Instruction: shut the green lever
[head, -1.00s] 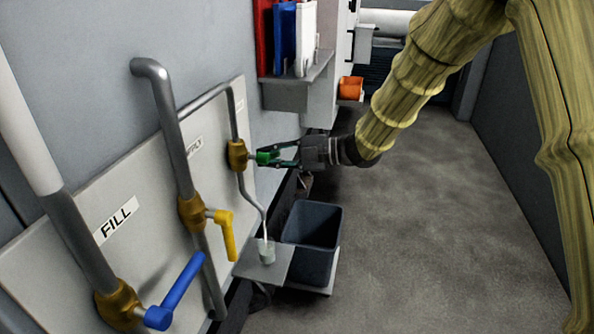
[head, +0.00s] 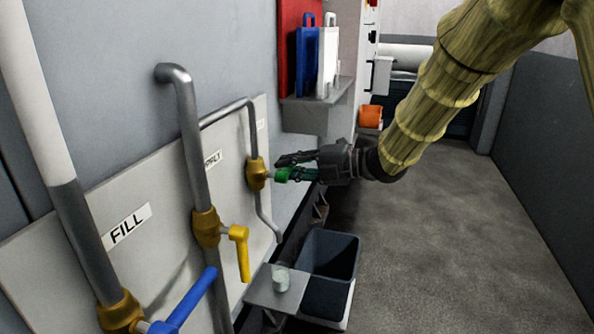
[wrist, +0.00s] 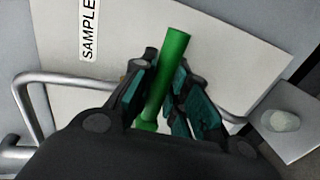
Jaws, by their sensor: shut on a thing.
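The green lever (head: 283,175) sits on the brass valve (head: 257,173) of the thin bent pipe at the panel's far end. My gripper (head: 298,166) is at the lever, its fingers shut around it. In the wrist view the lever (wrist: 166,75) is a green bar between the two fingers (wrist: 160,95), slightly tilted, its end sticking out past them. The fingers hide part of the lever in the head view. Below the pipe's open spout (head: 278,238) a clear cup (head: 281,277) stands on a small shelf (head: 262,292). No stream shows between spout and cup.
A yellow lever (head: 240,252) and a blue lever (head: 190,302) are on nearer pipes. A dark bin (head: 330,270) stands beside the cup shelf. A wall rack (head: 318,92) with blue and white boards is above my gripper. The floor at right is clear.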

